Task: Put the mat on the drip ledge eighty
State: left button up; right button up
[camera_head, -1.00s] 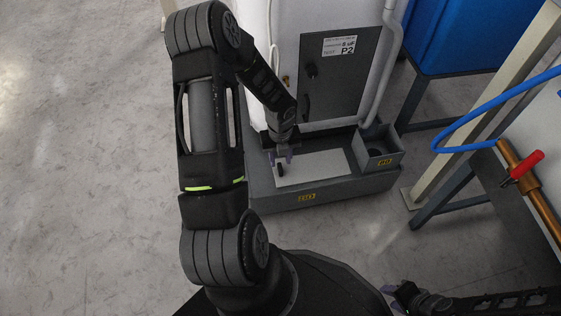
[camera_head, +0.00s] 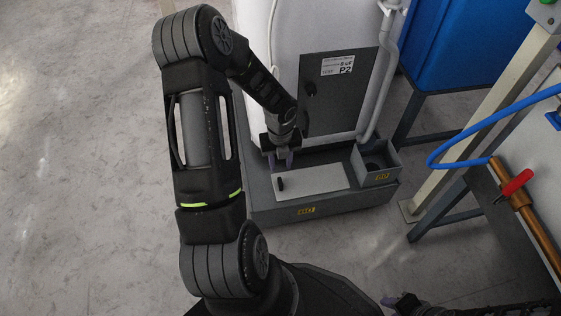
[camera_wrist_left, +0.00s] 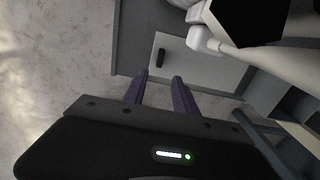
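The mat (camera_head: 318,180) is a light grey flat plate with a small black handle (camera_head: 281,183) near its left end. It lies flat on the dark grey drip ledge (camera_head: 345,206), whose front has a yellow label that seems to read 80. My left gripper (camera_head: 281,162) is open and empty, behind and above the handle, apart from it. In the left wrist view the mat (camera_wrist_left: 215,72) and handle lie beyond the two spread purple fingers (camera_wrist_left: 160,88). My right gripper (camera_head: 402,304) shows only partly at the bottom edge; its fingers are unclear.
An open grey box (camera_head: 376,163) stands at the ledge's right end. A white tank with a dark panel (camera_head: 338,95) and a pipe rises behind. A beige post (camera_head: 470,125), blue hose (camera_head: 470,152) and red-handled valve (camera_head: 516,184) stand right. Floor at left is clear.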

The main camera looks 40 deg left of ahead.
pick_arm(q)
jog(key=d+f+n+t+h, duration=0.15)
jog(key=d+n, duration=0.35)
jog(key=d, duration=0.5)
jog(key=d+f+n+g+h, duration=0.1)
jog(key=d+f+n+h, duration=0.15)
jog(key=d+n, duration=0.45)
jog(key=s+d+f+n, duration=0.1)
jog(key=s+d+n, duration=0.3)
jog(key=d+n, duration=0.3)
jog(key=s+d+f+n, duration=0.2)
jog(key=s+d+n, duration=0.3)
jog(key=d+n, duration=0.2)
jog(key=shift+s+d+f+n+t, duration=0.3)
jog(key=shift+n+t, duration=0.15)
jog(key=shift+n, duration=0.15)
